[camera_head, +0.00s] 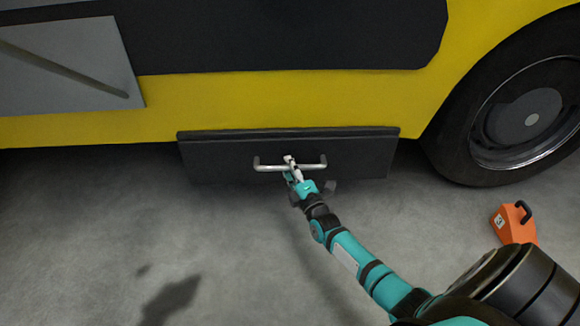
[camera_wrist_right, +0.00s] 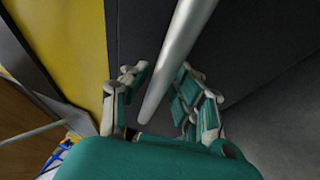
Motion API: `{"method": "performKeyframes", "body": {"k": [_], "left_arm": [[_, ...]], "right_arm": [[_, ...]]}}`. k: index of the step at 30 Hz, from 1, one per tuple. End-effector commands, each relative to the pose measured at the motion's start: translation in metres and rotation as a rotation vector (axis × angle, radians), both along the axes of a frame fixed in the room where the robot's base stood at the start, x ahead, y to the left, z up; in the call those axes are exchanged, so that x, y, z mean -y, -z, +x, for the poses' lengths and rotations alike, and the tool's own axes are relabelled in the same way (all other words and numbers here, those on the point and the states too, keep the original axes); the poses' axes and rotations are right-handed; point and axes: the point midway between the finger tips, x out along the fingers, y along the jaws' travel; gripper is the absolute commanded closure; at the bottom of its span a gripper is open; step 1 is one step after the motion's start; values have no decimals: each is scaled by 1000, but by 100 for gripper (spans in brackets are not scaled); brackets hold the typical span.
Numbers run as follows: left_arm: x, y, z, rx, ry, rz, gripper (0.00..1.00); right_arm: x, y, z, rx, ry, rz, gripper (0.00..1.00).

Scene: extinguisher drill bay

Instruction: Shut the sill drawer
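The sill drawer (camera_head: 220,165) is a dark grey box front low under the yellow truck body in the head view. A narrow top edge shows above its front; how far it stands out is hard to tell. Its silver bar handle (camera_head: 312,166) runs across the front, and fills the upper middle of the right wrist view (camera_wrist_right: 178,55). My right gripper (camera_head: 291,170) is at the middle of the handle. In the wrist view its fingers (camera_wrist_right: 163,98) are apart, one on each side of the bar, with some space between. My left gripper is not in view.
A large black wheel (camera_head: 447,147) stands right of the drawer. An orange object with a black handle (camera_head: 515,226) sits on the floor at the right. The grey concrete floor (camera_head: 90,220) in front of the drawer is mostly clear.

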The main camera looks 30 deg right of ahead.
Motion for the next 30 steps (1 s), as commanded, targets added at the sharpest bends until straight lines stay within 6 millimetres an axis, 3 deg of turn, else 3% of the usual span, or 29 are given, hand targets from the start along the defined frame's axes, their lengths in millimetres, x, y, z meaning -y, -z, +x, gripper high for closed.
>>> {"method": "performKeyframes", "body": {"k": [3, 11, 24, 30], "left_arm": [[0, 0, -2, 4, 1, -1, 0], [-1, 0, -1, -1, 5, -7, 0], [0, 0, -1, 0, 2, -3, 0], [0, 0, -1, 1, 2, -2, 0]], "right_arm": [[0, 0, 0, 0, -1, -1, 60], [-1, 1, -2, -1, -2, -2, 60], [-10, 13, -63, -2, -1, -1, 60], [-11, 14, -73, 0, 0, -1, 60]]}}
